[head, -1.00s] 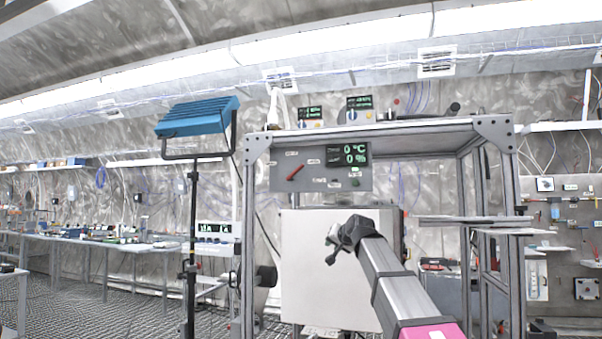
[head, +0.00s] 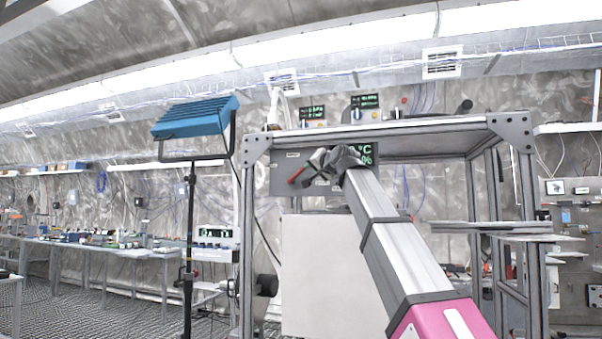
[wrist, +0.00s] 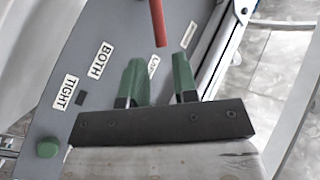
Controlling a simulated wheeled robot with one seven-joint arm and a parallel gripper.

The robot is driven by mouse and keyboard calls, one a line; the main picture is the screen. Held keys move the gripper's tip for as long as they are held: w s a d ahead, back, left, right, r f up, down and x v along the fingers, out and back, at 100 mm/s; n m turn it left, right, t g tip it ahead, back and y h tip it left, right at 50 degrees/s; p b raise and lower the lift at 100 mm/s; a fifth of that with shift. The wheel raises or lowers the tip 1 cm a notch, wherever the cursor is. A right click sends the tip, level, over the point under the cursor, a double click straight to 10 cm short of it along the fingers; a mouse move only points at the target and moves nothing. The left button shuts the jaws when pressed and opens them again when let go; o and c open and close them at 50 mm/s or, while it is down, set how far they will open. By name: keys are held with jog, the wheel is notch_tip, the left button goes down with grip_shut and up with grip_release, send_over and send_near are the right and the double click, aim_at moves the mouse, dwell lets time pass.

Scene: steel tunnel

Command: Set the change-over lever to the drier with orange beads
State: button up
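The change-over lever (head: 297,175) is a red bar on the grey panel (head: 280,183) under the frame's top; it slants in the head view. In the wrist view the red lever (wrist: 158,20) comes down from the top edge, its end just beyond the gap between my green fingertips. My gripper (wrist: 159,65) is open and empty, close to the panel; I cannot tell whether it touches. In the head view my gripper (head: 318,158) covers part of the panel beside the lever. I see no orange beads.
A green knob (wrist: 48,148) and a small dark square sit on the panel. A display (head: 367,154) is partly behind my arm. A metal frame (head: 248,240) surrounds a white board (head: 325,275). A blue lamp on a stand (head: 195,118) is at left.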

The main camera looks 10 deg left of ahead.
aim_at(302, 170)
jog(key=x, duration=0.9)
grip_shut()
